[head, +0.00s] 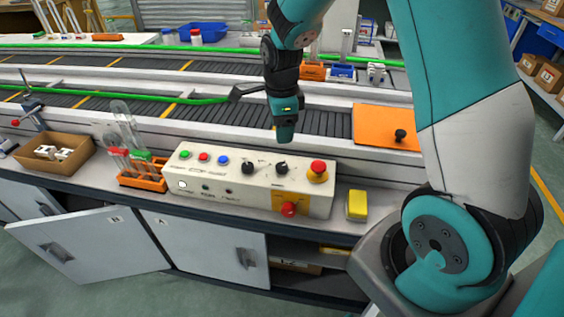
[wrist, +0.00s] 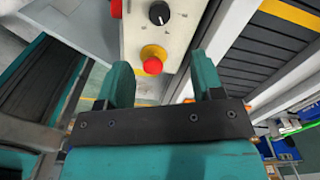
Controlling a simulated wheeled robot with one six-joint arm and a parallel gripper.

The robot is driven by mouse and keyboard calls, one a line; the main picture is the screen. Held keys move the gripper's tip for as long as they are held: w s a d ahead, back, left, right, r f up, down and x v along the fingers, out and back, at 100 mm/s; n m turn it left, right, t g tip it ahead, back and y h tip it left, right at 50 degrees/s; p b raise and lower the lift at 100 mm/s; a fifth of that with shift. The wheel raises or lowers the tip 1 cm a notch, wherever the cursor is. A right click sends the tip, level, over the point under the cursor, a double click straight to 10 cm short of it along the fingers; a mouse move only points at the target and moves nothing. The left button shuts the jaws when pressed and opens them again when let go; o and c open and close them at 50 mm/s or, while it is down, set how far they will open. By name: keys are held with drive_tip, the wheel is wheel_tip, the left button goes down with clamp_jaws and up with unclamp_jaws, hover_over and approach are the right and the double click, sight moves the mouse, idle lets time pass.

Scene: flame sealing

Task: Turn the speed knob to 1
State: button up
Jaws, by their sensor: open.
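The cream control box (head: 200,170) stands on the bench's front strip. Two black knobs, a left one (head: 247,168) and a right one (head: 281,168), sit on its top. Their labels are too small to read, so I cannot tell which is the speed knob. One black knob (wrist: 159,13) with a white pointer line shows at the top of the wrist view. My gripper (head: 285,138) points down above the box, behind the right knob in the picture, touching nothing visible. In the wrist view my gripper (wrist: 160,64) has its teal fingers wide apart and empty.
A red mushroom button (head: 318,167) on a yellow base is right of the knobs. Another red button (head: 289,209) is on the box's front. Green, red and blue buttons lie left. A tube rack (head: 145,178) stands left, a yellow block (head: 357,205) right. The conveyor is behind.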

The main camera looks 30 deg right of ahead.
sight(282, 166)
wheel_tip(282, 166, down, 12)
drive_tip(key=shift+f+p, duration=0.1)
drive_tip(key=shift+p, duration=0.35)
drive_tip(key=shift+c, duration=0.4)
drive_tip(key=c, duration=0.8)
drive_tip(key=shift+c, duration=0.2)
